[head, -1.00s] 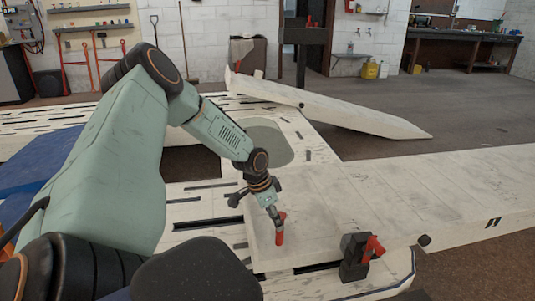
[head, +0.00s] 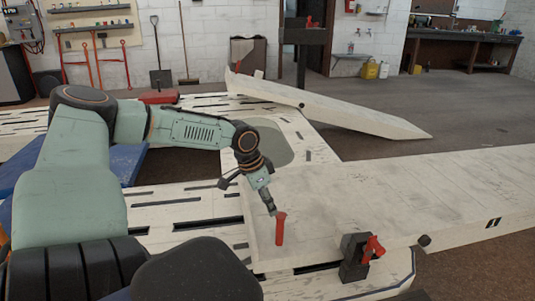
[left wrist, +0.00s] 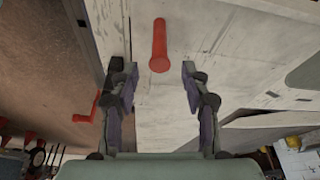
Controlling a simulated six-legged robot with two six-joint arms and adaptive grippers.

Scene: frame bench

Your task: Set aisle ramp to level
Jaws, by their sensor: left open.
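A long pale ramp board (head: 400,190) lies across the right of the head view and looks close to level. A red upright handle (head: 280,229) stands on its near left end. My left gripper (head: 272,210) is open just above and left of the handle's top. In the left wrist view the red handle (left wrist: 158,45) shows beyond the open fingers (left wrist: 160,95), centred between them and not gripped. A black block (head: 354,258) with a red lever (head: 374,247) sits at the board's near edge. My right gripper is not in view.
Another pale board (head: 340,108) slopes down to the right behind. The slotted bench deck (head: 185,212) lies left of the near board. Blue panels lie at far left. Open floor (head: 400,145) is clear between the two boards.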

